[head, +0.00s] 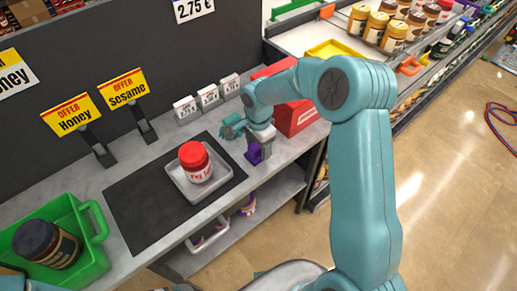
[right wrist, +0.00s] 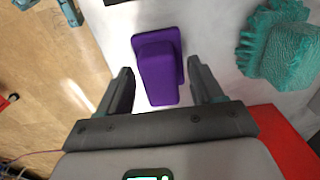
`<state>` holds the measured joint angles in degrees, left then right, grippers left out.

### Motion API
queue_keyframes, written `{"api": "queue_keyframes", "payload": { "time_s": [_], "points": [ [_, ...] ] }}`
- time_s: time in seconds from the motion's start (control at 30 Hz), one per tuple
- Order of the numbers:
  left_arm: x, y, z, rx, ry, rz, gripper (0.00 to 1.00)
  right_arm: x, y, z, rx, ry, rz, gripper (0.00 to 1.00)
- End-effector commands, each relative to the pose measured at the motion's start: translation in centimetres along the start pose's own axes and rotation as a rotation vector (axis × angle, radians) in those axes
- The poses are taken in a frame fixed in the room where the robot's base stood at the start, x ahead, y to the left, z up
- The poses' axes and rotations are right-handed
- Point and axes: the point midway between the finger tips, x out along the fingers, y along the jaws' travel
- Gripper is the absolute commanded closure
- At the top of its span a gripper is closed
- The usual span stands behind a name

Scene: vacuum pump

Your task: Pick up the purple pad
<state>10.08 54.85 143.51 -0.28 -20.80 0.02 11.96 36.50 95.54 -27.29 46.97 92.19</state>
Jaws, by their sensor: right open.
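The purple pad (head: 254,154) is near the counter's front edge, partly hidden below my right gripper (head: 260,143) in the head view. In the right wrist view the pad (right wrist: 158,68) is a purple block with a raised, narrower part, on a light surface. My right gripper (right wrist: 162,84) is open, with one dark finger on either side of the pad's near end. A gap shows between each finger and the pad, and the gripper holds nothing. I do not make out my left gripper in either view.
A turquoise textured object (head: 232,125) lies beside the pad. A red box (head: 300,118) stands behind and right of it. Left are a grey tray (head: 178,186) with a red-lidded jar (head: 195,161), a dark mat (head: 135,212) and a green basket (head: 95,262). Price cards (head: 207,97) line the back.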

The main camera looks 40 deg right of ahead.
Motion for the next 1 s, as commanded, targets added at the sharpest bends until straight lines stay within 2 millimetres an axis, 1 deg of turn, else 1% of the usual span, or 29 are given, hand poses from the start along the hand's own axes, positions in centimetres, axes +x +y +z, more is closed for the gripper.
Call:
{"api": "queue_keyframes", "payload": {
  "time_s": [0.1, 0.13, 0.17, 0.2, 0.27, 0.3, 0.57, 0.67, 0.73, 0.87, 0.97, 1.0],
  "points": [
    [0.0, 0.0, 0.0, 0.000, 0.000, 0.000, 0.00, 0.0, 0.0, 0.0, 0.000, 0.000, 0.000, 0.34],
    [0.0, 0.0, 0.0, 0.000, 0.000, 0.000, 0.00, 0.0, 0.0, 0.0, 0.000, 0.000, 0.000, 0.41],
    [0.0, 0.0, 0.0, 0.000, 0.000, 0.000, 0.00, 0.0, 0.0, 0.0, 0.000, 0.000, 0.000, 0.50],
    [0.0, 0.0, 0.0, 0.000, 0.000, 0.000, 0.00, 0.0, 0.0, 0.0, 0.000, 0.000, 0.000, 0.63],
    [0.0, 0.0, 0.0, 0.000, 0.000, 0.000, 0.00, 0.0, 0.0, 0.0, 0.000, 0.000, 0.000, 0.83],
    [0.0, 0.0, 0.0, 0.000, 0.000, 0.000, 0.00, 0.0, 0.0, 0.0, 0.000, 0.000, 0.001, 0.90],
    [0.0, 0.0, 0.0, 0.000, 0.000, 0.000, 0.00, -0.1, 0.0, 0.0, 0.000, 0.000, 0.001, 0.90],
    [0.1, 0.0, 0.0, 0.000, 0.000, 0.000, 0.00, -0.5, 0.0, 0.0, 0.000, 0.001, 0.000, 0.90],
    [0.2, -0.1, 0.0, 0.000, 0.000, 0.000, 0.00, -1.1, -0.1, -0.1, 0.000, 0.001, -0.002, 0.90],
    [0.5, -0.2, 0.0, 0.000, 0.000, 0.000, 0.00, -3.1, -0.1, 0.0, 0.000, 0.001, -0.005, 0.90],
    [0.8, -0.3, 0.0, 0.000, 0.000, 0.000, 0.00, -5.7, -0.1, 0.0, 0.001, 0.001, -0.007, 0.90],
    [0.9, -0.3, 0.0, 0.000, 0.000, 0.000, 0.00, -7.0, -0.1, -0.1, 0.000, 0.002, -0.009, 0.90]
  ]
}}
